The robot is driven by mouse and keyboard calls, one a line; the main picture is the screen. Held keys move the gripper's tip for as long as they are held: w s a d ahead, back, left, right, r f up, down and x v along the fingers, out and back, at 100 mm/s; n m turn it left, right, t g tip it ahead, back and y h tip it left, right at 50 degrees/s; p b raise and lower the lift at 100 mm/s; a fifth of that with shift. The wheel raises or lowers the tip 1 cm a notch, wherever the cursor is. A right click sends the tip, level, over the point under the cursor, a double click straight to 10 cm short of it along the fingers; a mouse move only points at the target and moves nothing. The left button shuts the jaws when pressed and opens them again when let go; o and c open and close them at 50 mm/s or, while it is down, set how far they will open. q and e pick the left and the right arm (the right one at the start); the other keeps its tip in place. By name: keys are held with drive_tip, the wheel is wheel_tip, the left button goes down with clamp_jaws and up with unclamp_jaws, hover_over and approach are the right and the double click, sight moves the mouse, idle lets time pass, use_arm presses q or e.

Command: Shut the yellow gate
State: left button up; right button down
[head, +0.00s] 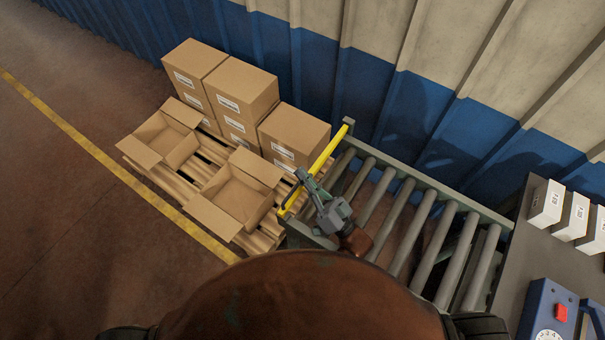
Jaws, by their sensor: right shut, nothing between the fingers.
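The yellow gate (326,158) is a bar across the left end of the roller conveyor (410,215). It spans from one side rail to the other. My right gripper (302,184) is shut and empty, beside or over the near half of the bar; I cannot tell whether it touches the bar. The gripper and its wrist hide part of the conveyor's near left corner. My left gripper is not in view.
A pallet (183,190) with closed cartons (240,92) and open cartons (234,192) stands left of the conveyor. At right, a grey table holds white boxes (575,215) and a blue device (545,310). A blue and beige wall runs behind. Floor at left is clear.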

drive_tip(key=s+d, duration=0.9)
drive_tip(key=shift+s+f, duration=0.25)
drive_tip(key=shift+s, duration=0.1)
drive_tip(key=shift+a, duration=0.1)
